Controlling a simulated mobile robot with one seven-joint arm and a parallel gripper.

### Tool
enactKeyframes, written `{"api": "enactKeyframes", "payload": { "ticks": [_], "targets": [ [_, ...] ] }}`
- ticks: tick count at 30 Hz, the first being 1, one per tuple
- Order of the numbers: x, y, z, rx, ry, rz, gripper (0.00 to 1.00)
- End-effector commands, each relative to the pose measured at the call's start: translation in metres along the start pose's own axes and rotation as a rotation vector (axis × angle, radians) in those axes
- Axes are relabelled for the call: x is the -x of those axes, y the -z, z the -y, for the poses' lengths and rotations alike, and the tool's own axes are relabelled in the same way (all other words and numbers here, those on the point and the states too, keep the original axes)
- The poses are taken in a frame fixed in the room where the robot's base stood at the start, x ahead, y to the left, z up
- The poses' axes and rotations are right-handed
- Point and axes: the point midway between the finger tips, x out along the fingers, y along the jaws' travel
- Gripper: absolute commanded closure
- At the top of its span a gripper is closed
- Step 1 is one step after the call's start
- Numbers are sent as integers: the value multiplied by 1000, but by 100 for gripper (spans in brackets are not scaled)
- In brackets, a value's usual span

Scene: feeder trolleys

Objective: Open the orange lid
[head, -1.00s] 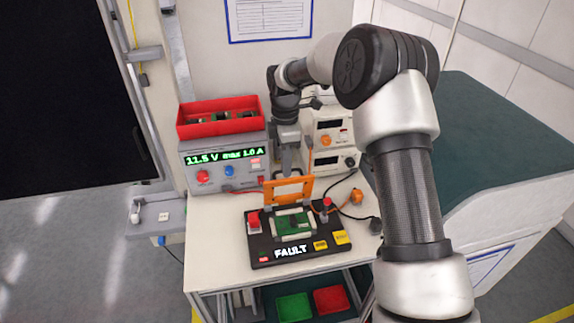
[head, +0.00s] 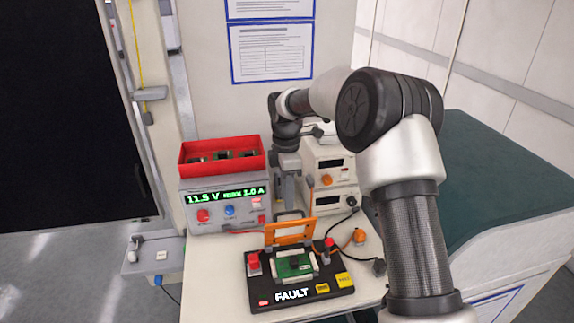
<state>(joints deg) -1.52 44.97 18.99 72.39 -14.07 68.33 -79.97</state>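The orange lid (head: 290,238) stands raised at the back edge of the black test fixture (head: 318,300). It is a frame with an open window, and a pale bar-shaped part shows along its top. A green circuit board (head: 294,266) lies uncovered in the fixture in front of the lid. The fixture's display reads FAULT. My gripper (head: 285,203) points down just behind and above the lid's top edge. I cannot tell whether it touches the lid. Its fingers are small and partly hidden, so their opening does not show.
A power supply (head: 198,225) with a red bin (head: 222,168) on it stands at the back left. White instruments (head: 333,195) stand right of my gripper. Red knobs rise on both sides of the board. Cables run across the bench right of the fixture. Bare bench (head: 205,290) shows at the left.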

Motion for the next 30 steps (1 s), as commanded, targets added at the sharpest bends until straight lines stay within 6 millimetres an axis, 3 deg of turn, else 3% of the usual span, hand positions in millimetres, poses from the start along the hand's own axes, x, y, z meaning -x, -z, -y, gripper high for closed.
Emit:
{"api": "enactKeyframes", "payload": {
  "ticks": [9,15,21,29,30],
  "targets": [
    [81,0,0,0,-5,-1,73],
    [117,0,0,1,-1,0,73],
    [131,0,1,0,2,0,73],
    [133,0,1,0,2,0,73],
    [133,0,1,0,2,0,76]
  ]
}}
